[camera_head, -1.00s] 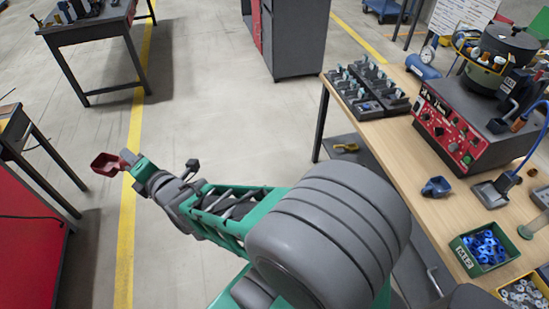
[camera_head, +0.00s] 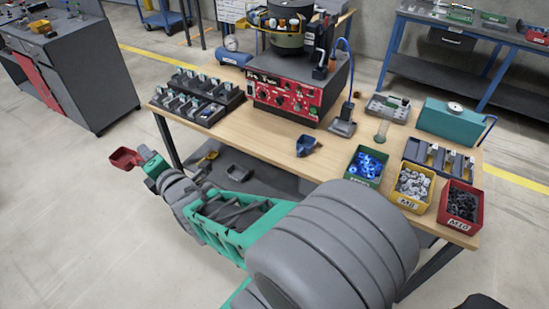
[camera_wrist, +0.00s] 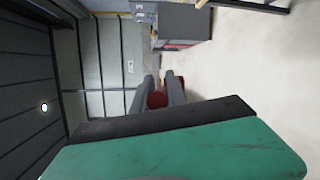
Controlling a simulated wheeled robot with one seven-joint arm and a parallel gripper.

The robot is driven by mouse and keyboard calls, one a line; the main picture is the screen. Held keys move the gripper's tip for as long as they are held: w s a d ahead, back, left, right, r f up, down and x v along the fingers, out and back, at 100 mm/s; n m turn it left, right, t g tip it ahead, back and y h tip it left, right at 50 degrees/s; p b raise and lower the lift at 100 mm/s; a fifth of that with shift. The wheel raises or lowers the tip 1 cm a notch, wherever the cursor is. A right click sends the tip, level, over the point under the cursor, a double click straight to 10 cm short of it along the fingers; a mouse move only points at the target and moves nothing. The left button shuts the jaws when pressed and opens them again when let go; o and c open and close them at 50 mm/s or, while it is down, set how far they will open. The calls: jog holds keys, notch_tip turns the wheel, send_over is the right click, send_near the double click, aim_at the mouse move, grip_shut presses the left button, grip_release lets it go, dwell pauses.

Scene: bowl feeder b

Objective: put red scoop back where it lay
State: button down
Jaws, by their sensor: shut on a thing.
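The red scoop (camera_head: 126,158) is held out at the end of my arm, to the left of the wooden workbench (camera_head: 262,135) and off its edge, above the floor. My gripper (camera_head: 146,154) is shut on it. In the wrist view, my two grey fingers (camera_wrist: 158,92) close around a red part of the scoop (camera_wrist: 157,99); the rest of it is hidden there. A blue scoop (camera_head: 307,146) lies on the middle of the bench top. A yellow scoop-like thing (camera_head: 207,158) and a grey one (camera_head: 238,173) lie on the lower shelf.
The bowl feeder (camera_head: 292,85) with its red control panel stands at the bench's back. A dark holder block (camera_head: 197,97) stands at the left end. Green (camera_head: 364,166), yellow (camera_head: 414,184) and red (camera_head: 459,204) parts bins line the right front. Bare wood shows around the blue scoop.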

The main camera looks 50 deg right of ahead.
jog(key=s+d+f+m+g+h+b, duration=0.25)
jog(key=d+f+b, duration=0.2)
jog(key=d, duration=0.35)
jog(key=s+d+f+m+g+h+b, duration=0.1)
jog(key=s+d+f+m+h+b, duration=0.25)
jog(key=d+b, duration=0.4)
jog(key=s+d+f+m+g+h+b, duration=0.2)
jog(key=s+d+f+h+b, duration=0.15)
jog(key=d, duration=0.65)
jog(key=s+d+f+m+g+h+b, duration=0.2)
jog(key=s+d+m+g+b, duration=0.3)
jog(key=s, duration=0.5)
jog(key=s+d+f+m+g+h+b, duration=0.2)
jog(key=s+d+g+h+b, duration=0.15)
jog(key=s+d+b, duration=0.55)
jog(key=shift+y, duration=0.5)
jog(key=d+f, duration=0.3)
jog(key=d, duration=0.1)
jog(key=d+f, duration=0.3)
jog(key=d, duration=0.1)
jog(key=d+f, duration=0.2)
jog(key=d, duration=0.2)
jog(key=shift+s+f, duration=0.15)
jog(key=shift+f, duration=0.25)
jog(key=shift+d+f+b, duration=0.15)
jog(key=shift+f+b, duration=0.15)
jog(key=shift+b, duration=0.05)
notch_tip(320, 180, down, 3)
jog(key=shift+d+f+b, duration=0.1)
jog(key=shift+b, duration=0.35)
